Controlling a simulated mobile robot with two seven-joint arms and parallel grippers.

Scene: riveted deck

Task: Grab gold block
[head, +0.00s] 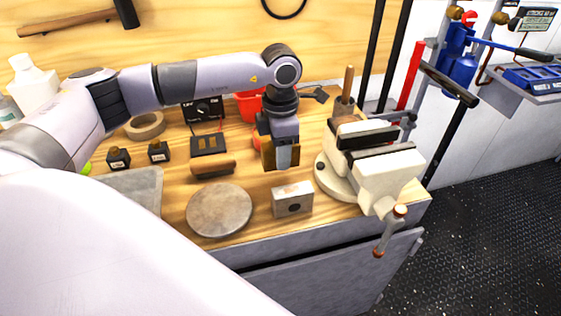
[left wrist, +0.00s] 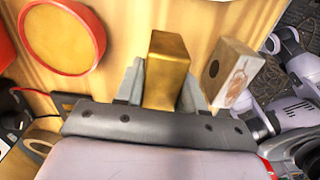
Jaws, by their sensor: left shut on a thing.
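The gold block (left wrist: 168,62) is between the two fingers of my left gripper (left wrist: 165,85) in the left wrist view. The fingers are shut on its sides, and its front end sticks out past them. In the head view my left gripper (head: 281,152) points down above the wooden bench, and the gold block (head: 268,154) shows as a brownish-gold piece, partly hidden by a finger. It appears to be held above the bench top, behind a pale block with a hole. My right gripper is not in the head view.
A pale block with a hole (head: 293,199) and a round grey disc (head: 219,210) lie near the bench's front. A white vise (head: 385,173) stands close on the right. A wooden-handled tool (head: 213,170) lies left of the gripper. Red containers (head: 249,105) are behind it.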

